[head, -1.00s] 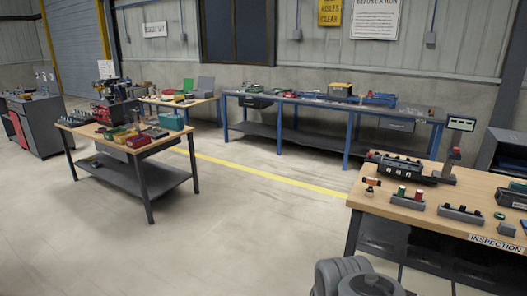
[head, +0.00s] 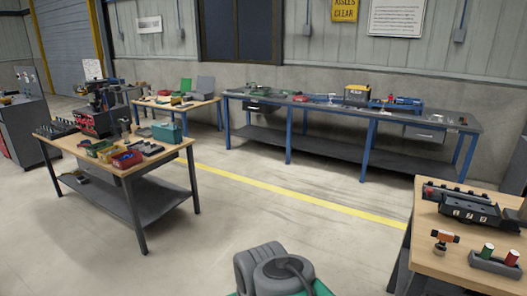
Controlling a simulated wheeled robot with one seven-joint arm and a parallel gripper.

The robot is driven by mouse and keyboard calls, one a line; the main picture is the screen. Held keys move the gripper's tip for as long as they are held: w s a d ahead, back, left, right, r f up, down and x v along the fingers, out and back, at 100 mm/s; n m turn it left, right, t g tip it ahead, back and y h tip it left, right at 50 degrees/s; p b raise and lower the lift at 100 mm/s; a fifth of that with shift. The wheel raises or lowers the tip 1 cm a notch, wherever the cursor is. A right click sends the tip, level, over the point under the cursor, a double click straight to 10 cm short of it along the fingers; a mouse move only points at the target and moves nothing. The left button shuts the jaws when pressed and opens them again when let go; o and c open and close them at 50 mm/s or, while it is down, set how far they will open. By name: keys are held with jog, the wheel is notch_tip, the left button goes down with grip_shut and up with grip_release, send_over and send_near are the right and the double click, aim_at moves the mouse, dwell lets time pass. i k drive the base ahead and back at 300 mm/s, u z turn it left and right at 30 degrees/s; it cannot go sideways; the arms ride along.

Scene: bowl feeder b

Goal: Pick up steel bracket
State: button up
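I cannot make out a steel bracket for certain in the head view; the small metal parts on the benches are too small to tell apart. Small parts lie on the back bench (head: 330,101), around a blue item (head: 397,103) and a yellow-topped box (head: 357,93). My gripper is not in view. Only a rounded grey part of my own arm shows at the bottom middle.
A wooden-topped table (head: 172,152) with a red bin (head: 127,159) and a teal box (head: 167,131) stands at left. Another wooden table (head: 440,262) at right holds a dark fixture (head: 465,206). Open floor with a yellow line (head: 290,194) lies between.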

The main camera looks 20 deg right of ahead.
aim_at(496, 212)
jog(key=z, duration=0.15)
jog(key=i, duration=1.25)
jog(key=z, duration=0.95)
jog(key=i, duration=0.75)
jog(key=z, duration=1.6)
jog(key=i, duration=1)
jog(key=z, duration=0.15)
